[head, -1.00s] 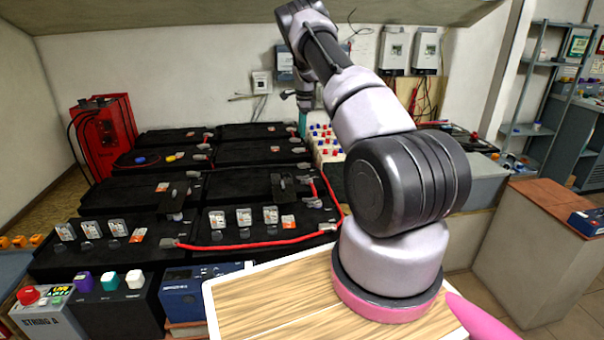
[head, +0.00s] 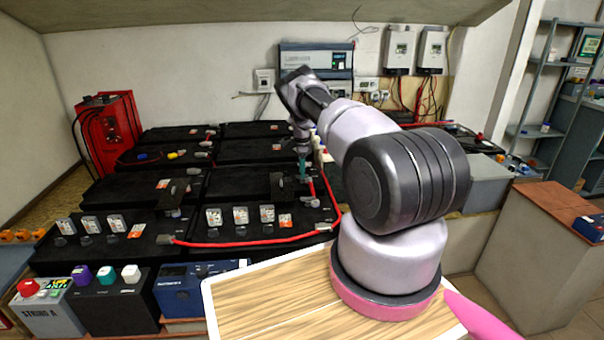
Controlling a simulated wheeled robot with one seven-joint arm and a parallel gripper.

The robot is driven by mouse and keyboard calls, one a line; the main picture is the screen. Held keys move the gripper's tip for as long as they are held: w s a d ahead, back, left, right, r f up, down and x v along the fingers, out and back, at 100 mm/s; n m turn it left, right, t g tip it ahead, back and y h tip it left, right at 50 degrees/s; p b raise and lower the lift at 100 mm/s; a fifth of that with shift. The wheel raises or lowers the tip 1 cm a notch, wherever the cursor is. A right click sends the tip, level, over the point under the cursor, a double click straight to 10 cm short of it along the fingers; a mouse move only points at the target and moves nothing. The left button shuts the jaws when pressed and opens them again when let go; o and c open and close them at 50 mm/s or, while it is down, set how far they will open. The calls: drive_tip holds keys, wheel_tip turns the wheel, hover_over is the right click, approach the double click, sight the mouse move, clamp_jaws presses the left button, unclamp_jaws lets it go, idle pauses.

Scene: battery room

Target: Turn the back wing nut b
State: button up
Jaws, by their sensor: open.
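My gripper (head: 302,172) reaches down over the right end of the black battery bank, its teal fingertips low over the batteries. It is small in view, and the gap between its fingers is hard to make out. It appears close to a battery terminal with a short red cable (head: 327,186) just to its right. The back wing nut b cannot be picked out; it is too small, or hidden by the gripper. Whether the fingers touch anything cannot be told.
Black batteries (head: 110,190) stand in stepped rows, with a long red cable (head: 250,243) along the front. Upright clear-and-white caps (head: 240,215) stand on the front row. A red charger (head: 108,130) is at the back left. A wooden board (head: 270,300) lies in front.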

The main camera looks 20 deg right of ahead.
drive_tip(key=shift+f, duration=0.6)
clamp_jaws()
